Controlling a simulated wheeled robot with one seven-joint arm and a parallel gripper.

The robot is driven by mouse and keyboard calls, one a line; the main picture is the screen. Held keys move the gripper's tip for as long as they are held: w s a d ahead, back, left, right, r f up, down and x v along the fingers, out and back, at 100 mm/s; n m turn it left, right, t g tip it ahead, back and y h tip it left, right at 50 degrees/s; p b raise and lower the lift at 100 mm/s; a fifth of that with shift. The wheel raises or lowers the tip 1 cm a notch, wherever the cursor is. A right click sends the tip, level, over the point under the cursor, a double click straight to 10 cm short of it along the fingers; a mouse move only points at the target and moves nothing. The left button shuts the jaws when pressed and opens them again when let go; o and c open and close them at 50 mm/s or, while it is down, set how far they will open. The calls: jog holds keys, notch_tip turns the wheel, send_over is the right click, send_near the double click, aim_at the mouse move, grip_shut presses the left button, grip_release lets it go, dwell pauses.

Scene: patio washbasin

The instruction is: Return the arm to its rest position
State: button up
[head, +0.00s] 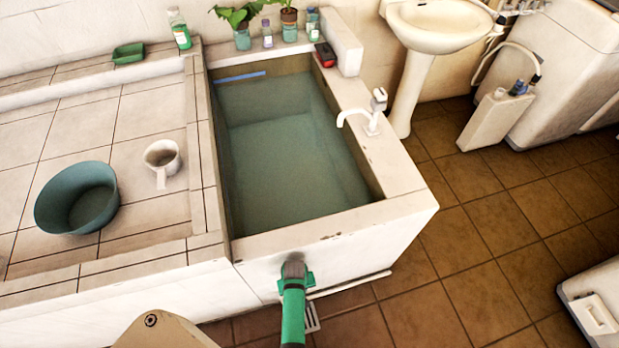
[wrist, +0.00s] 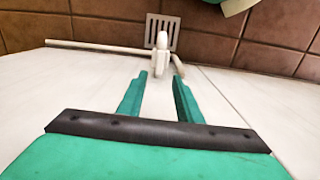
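My arm shows in the head view as a green link (head: 292,318) with a grey part at its far end, in front of the basin's white front wall. My gripper (wrist: 161,78) is seen in the wrist view, its two green fingers spread apart with a gap between them. I see nothing held between them. A small white fitting (wrist: 162,56) shows just beyond the fingertips; whether they touch it I cannot tell.
The water-filled basin (head: 408,204) has a white tap (head: 374,112). A teal bowl (head: 55,207) and a white mug (head: 172,160) stand on the tiled ledge at left. A floor grate (head: 312,318) lies near the basin's foot. Brown floor is open at right.

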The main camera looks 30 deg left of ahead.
jog(key=s+d+r+m+t+y, duration=0.1)
jog(key=s+d+r+m+t, duration=0.25)
jog(key=d+r, duration=0.2)
jog(key=s+d+r+m+t+y, duration=0.1)
jog(key=s+d+r+m+t, duration=0.1)
jog(key=d+r+t, duration=0.35)
jog(key=s+d+r+m+t, duration=0.1)
jog(key=d+r+t, duration=0.1)
jog(key=r, duration=0.9)
jog(key=s+d+r+m+t+h, duration=0.1)
jog(key=d+r, duration=0.3)
jog(key=r, duration=0.7)
jog(key=s+d+r+m+t+h, duration=0.1)
jog(key=s+d+r+m+t, duration=0.1)
jog(key=r, duration=1)
jog(key=shift+s+d+t, duration=0.3)
jog(key=shift+d+t, duration=0.4)
jog(key=shift+w, duration=0.1)
jog(key=shift+d+m, duration=0.1)
jog(key=shift+m, duration=0.15)
jog(key=shift+s, duration=0.2)
